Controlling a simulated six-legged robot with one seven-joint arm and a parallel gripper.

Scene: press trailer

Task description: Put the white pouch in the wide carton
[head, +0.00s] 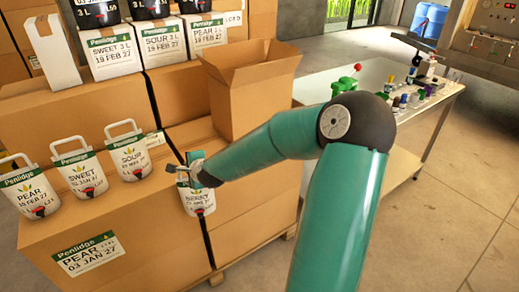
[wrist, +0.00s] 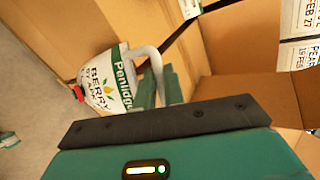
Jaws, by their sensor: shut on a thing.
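My gripper (head: 187,172) is shut on the looped handle of a white pouch (head: 200,201) labelled BERRY, with a green band and a red tap. The pouch hangs roughly upright below the fingers in the head view; I cannot tell whether its base touches the cartons. In the wrist view the fingers (wrist: 160,90) close around the handle of the pouch (wrist: 103,84). The wide carton (head: 252,100), brown with open flaps, stands behind and right of my gripper on the stacked cartons. Its inside is mostly hidden.
White pouches labelled PEAR (head: 36,194), SWEET (head: 79,172) and SOUR (head: 130,160) stand left on a closed carton (head: 130,235). A tall white box (head: 54,50) and more labelled boxes (head: 162,42) stand behind. A table (head: 420,115) with bottles is right of the open carton.

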